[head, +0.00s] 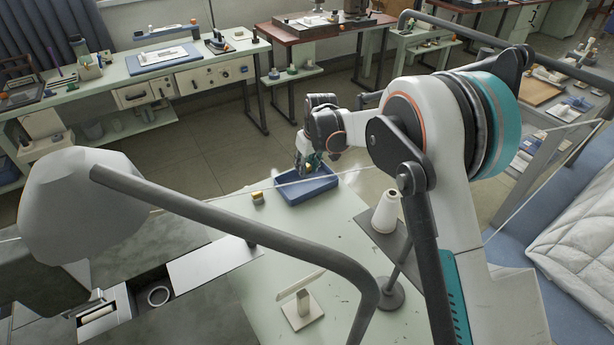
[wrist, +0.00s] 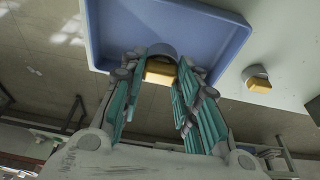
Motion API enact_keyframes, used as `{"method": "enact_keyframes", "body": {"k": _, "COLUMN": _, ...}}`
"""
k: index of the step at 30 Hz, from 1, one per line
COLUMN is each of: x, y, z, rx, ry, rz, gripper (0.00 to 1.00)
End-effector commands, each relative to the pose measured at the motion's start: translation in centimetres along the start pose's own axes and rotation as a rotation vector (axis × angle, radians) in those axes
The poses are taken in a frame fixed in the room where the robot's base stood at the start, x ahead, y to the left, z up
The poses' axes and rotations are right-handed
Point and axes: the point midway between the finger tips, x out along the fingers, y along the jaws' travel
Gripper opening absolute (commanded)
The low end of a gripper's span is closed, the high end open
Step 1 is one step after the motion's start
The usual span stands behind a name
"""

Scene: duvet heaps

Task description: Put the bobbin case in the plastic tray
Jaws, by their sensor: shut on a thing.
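In the wrist view my gripper's teal-padded fingers (wrist: 168,90) are shut on a small bobbin case (wrist: 160,72) with a grey rounded part and a gold-yellow part. It overlaps the near rim of the tray (wrist: 238,45) in that view. Whether it touches the tray floor I cannot tell. A second, similar grey and gold piece (wrist: 258,78) lies on the table outside the tray; it also shows in the head view (head: 258,198).
A grey bent bar (head: 240,240) crosses the head view. The rest of the tray looks empty.

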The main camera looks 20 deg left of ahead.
Motion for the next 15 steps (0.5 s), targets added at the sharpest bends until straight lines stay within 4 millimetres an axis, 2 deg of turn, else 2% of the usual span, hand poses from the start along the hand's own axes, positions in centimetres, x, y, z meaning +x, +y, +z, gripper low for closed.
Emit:
{"method": "enact_keyframes", "body": {"k": 9, "x": 3.9, "y": 0.0, "z": 1.1, "rx": 0.000, "ry": 0.000, "rz": 0.000, "gripper": 0.06}}
{"method": "enact_keyframes", "body": {"k": 15, "x": 3.9, "y": 0.0, "z": 1.1, "rx": 0.000, "ry": 0.000, "rz": 0.000, "gripper": 0.06}}
